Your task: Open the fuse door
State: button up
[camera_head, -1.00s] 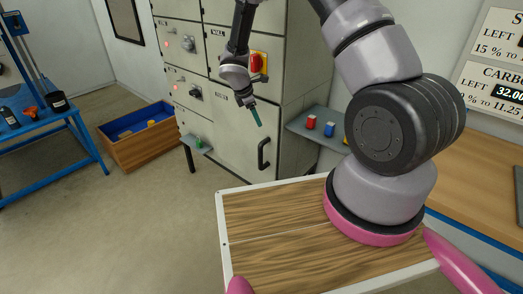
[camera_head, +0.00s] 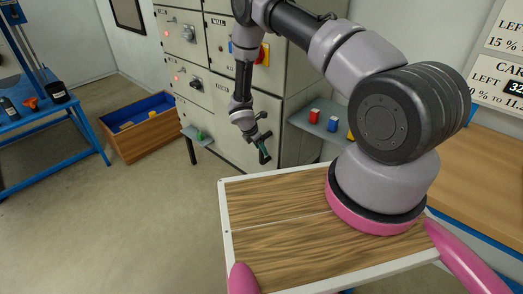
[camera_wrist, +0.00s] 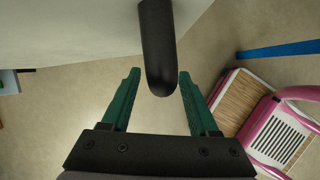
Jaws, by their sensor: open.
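The fuse door is the lower cabinet panel (camera_head: 233,138) in the head view, shut as far as I can see. Its black handle (camera_wrist: 157,50) shows in the wrist view, between the two green fingers of my gripper (camera_wrist: 158,92). The fingers are apart, with a gap on each side of the handle. In the head view my gripper (camera_head: 264,150) is in front of the door's right part and hides most of the handle there.
A shelf (camera_head: 300,122) with red and blue parts juts out right of the door. A small ledge (camera_head: 197,139) with a green part is at its left. A wooden crate (camera_head: 150,147) stands on the floor to the left. The floor in front is mostly clear.

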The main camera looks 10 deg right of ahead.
jog(key=shift+w+d+f, duration=0.1)
jog(key=shift+d+f, duration=0.2)
jog(key=shift+f, duration=0.35)
grip_shut()
dwell(1.0)
